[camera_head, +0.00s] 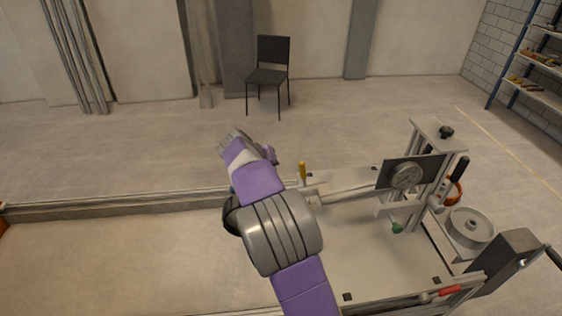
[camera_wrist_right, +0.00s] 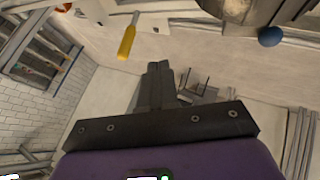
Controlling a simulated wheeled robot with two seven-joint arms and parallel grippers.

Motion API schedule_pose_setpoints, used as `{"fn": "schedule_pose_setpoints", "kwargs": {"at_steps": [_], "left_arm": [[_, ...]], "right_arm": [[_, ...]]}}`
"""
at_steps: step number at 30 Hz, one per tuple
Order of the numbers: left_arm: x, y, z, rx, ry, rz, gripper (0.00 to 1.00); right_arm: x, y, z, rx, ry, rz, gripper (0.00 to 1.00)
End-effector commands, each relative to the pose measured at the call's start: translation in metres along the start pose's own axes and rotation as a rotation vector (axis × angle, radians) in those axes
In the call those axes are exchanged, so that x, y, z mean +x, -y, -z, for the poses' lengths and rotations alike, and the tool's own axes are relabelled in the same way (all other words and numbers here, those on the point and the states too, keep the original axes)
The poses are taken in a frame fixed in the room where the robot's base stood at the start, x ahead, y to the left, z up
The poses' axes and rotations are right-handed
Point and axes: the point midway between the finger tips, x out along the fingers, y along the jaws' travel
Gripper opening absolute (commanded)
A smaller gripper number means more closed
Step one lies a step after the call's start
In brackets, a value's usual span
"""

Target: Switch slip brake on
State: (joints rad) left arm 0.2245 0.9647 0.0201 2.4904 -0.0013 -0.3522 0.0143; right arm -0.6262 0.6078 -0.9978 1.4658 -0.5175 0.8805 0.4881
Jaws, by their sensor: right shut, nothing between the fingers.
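A yellow-handled lever (camera_head: 302,169) stands on the far rail of the sandbed (camera_head: 120,250), just right of my right arm. It also shows in the right wrist view (camera_wrist_right: 127,41), to the left of the fingertips and apart from them. My right gripper (camera_wrist_right: 158,66) is shut and empty. In the head view my purple right arm reaches over the bed and hides part of it. No label shows which control is the slip brake. A red handle (camera_head: 449,290) lies by the near rail, and a green knob (camera_head: 397,228) sits inside the frame. My left gripper is out of view.
A metal frame with a round dial (camera_head: 405,176) stands at the bed's right end. Beside it are a grey disc weight (camera_head: 470,226) and a dark box with a crank (camera_head: 508,260). A blue ball (camera_wrist_right: 270,37) shows in the wrist view. A chair (camera_head: 268,75) stands far back.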

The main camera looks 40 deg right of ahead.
Motion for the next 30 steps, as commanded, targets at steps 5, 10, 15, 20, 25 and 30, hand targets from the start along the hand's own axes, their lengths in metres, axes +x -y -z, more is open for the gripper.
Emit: {"fn": "schedule_pose_setpoints", "kwargs": {"at_steps": [5, 10, 15, 20, 25, 30], "left_arm": [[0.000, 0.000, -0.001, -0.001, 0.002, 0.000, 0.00], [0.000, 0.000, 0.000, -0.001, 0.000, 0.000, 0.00], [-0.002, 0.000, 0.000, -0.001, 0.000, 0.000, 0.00], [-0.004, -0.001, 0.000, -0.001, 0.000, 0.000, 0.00], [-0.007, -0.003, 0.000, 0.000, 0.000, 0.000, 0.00], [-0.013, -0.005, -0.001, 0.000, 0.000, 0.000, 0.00]], "right_arm": [[0.000, 0.000, 0.000, 0.000, 0.000, 0.000, 0.00], [0.002, 0.000, 0.000, 0.000, 0.001, -0.001, 0.00], [0.021, -0.001, -0.001, 0.000, 0.003, -0.004, 0.00], [0.054, -0.002, -0.001, 0.000, 0.005, -0.005, 0.00], [0.091, -0.001, -0.001, 0.000, 0.004, -0.004, 0.00], [0.106, -0.020, 0.002, 0.004, 0.001, -0.001, 0.00]]}}
